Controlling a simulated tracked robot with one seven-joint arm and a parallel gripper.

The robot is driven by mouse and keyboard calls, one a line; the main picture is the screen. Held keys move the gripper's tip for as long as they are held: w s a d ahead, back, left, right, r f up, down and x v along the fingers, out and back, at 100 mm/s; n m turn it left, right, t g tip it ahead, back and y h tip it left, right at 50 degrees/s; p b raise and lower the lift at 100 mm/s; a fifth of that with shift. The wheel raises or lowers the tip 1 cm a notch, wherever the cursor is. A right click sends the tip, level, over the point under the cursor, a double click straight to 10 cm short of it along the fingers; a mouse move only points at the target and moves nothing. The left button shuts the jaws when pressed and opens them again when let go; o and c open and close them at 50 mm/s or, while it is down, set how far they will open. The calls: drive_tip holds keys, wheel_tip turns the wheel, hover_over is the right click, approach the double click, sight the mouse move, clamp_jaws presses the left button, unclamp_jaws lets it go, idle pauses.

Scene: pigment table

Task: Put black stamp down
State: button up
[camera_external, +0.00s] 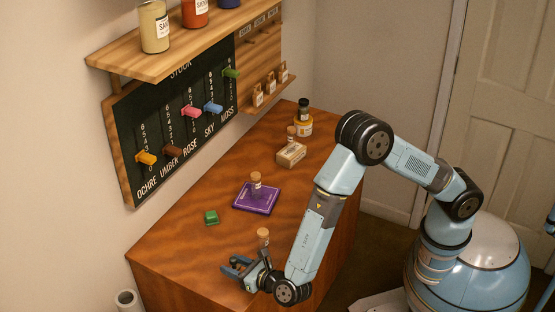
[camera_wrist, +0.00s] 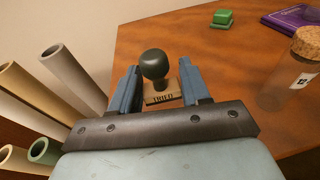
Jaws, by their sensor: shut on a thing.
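The black stamp (camera_wrist: 155,66) has a round black knob and a pale wooden base with dark lettering on its side. It sits between the two blue fingers of my gripper (camera_wrist: 160,88) in the wrist view. My gripper is shut on it, and the stamp looks upright. In the external view my gripper (camera_external: 240,270) is low over the near end of the wooden table (camera_external: 190,258). The stamp cannot be made out there. I cannot tell whether its base touches the table.
A corked glass vial (camera_external: 263,238) stands close to my gripper; it is on the right in the wrist view (camera_wrist: 285,85). A green block (camera_external: 211,217) and a purple booklet (camera_external: 240,205) with another vial lie farther back. Rolled tubes (camera_wrist: 72,77) stand left, beyond the table edge.

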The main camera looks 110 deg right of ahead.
drive_tip(key=shift+w+f, duration=0.15)
drive_tip(key=shift+f, duration=0.15)
drive_tip(key=shift+w+f, duration=0.1)
drive_tip(key=shift+f, duration=1.45)
drive_tip(key=shift+f, duration=0.3)
